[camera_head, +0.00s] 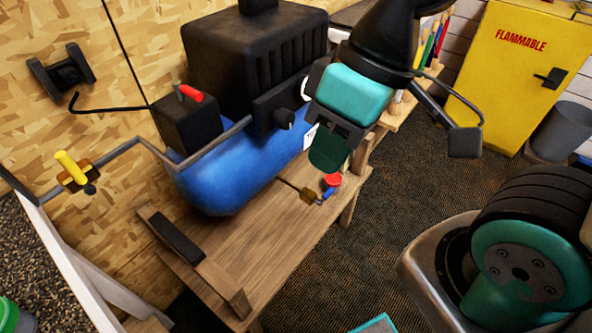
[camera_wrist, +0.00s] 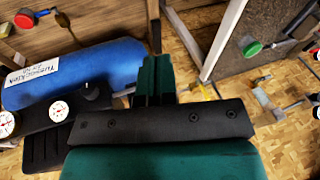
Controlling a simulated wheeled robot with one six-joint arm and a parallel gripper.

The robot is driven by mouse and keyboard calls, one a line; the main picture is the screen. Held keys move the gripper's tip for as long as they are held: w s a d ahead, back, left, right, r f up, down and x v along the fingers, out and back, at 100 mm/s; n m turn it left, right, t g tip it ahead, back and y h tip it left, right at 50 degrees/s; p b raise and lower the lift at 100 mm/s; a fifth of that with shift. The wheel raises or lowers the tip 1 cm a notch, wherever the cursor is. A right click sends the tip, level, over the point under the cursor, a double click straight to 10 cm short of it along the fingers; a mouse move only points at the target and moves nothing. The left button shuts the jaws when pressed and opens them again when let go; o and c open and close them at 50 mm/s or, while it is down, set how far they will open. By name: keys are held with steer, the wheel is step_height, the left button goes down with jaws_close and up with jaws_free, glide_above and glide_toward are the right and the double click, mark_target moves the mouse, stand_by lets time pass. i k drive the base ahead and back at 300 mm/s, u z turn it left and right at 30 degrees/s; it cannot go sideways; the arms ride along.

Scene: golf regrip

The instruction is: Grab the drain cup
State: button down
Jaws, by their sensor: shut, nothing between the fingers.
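No object is clearly recognisable as the drain cup. A green round thing (camera_head: 8,315) sits at the lower left edge on a speckled counter, partly cut off. A green disc (camera_wrist: 251,47), perhaps the same one, shows at the upper right in the wrist view. My gripper (camera_head: 328,152) is shut and empty, pointing down in front of the compressor's right end. Its fingers (camera_wrist: 155,80) show together in the wrist view. A red knob (camera_head: 333,180) on a small blue and brass valve is just below my gripper, apart from it in the picture.
A blue-tanked compressor (camera_head: 245,175) stands on a wooden bench (camera_head: 270,245). A pipe with a yellow-handled valve (camera_head: 70,167) runs along the wall. The speckled counter (camera_head: 22,225) is at left. A yellow cabinet (camera_head: 520,90) stands at right. Carpet between is open.

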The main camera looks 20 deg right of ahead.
mark_target(335, 180)
steer(key=z, duration=0.55)
steer(key=k, duration=0.65)
steer(key=z, duration=0.55)
steer(key=i, duration=1.25)
steer(key=u, duration=0.85)
